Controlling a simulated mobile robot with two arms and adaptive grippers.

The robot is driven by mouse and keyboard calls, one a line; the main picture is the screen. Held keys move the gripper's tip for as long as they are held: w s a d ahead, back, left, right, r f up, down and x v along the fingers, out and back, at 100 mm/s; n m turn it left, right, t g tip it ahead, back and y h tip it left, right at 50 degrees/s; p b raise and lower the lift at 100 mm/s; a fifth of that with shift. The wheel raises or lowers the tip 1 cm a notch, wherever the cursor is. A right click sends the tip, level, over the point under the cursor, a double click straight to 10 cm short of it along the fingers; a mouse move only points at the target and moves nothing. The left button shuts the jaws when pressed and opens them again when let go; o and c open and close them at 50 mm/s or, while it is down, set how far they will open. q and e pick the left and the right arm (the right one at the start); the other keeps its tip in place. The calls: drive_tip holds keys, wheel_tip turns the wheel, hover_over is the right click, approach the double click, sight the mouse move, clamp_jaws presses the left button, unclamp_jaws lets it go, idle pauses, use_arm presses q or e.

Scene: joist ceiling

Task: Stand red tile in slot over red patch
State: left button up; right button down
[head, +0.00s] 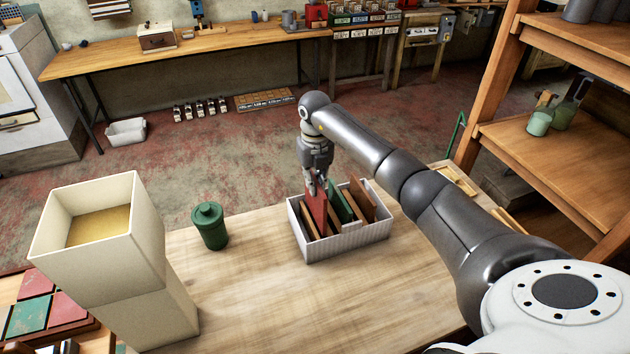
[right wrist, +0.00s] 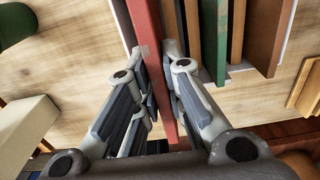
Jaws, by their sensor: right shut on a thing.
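My right gripper (head: 316,187) is shut on the upper edge of the red tile (head: 318,212) above the white ribbed rack (head: 350,241). The tile is upright, among the other tiles at the rack's left part. Its lower edge is hidden, so I cannot tell whether it touches the rack floor. In the right wrist view, the fingers (right wrist: 157,62) lie on either side of the red tile (right wrist: 146,22). A green tile (head: 339,202) and several brown tiles (head: 362,199) lean in the rack. No red patch shows. My left gripper is out of view.
A green lidded jar (head: 209,226) stands left of the rack on the wooden table (head: 250,290). A tall cream box (head: 100,240) stands farther left, by red and green tiles (head: 30,314). A wooden shelf (head: 550,150) rises at right. The front table middle is clear.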

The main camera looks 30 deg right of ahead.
sight(315, 204)
drive_tip(key=shift+f+b, duration=2.55)
drive_tip(key=shift+f, duration=1.5)
drive_tip(key=c, duration=1.4)
unclamp_jaws()
drive_tip(key=shift+c, duration=0.2)
wheel_tip(315, 204, up, 12)
drive_tip(key=shift+s+f, duration=0.1)
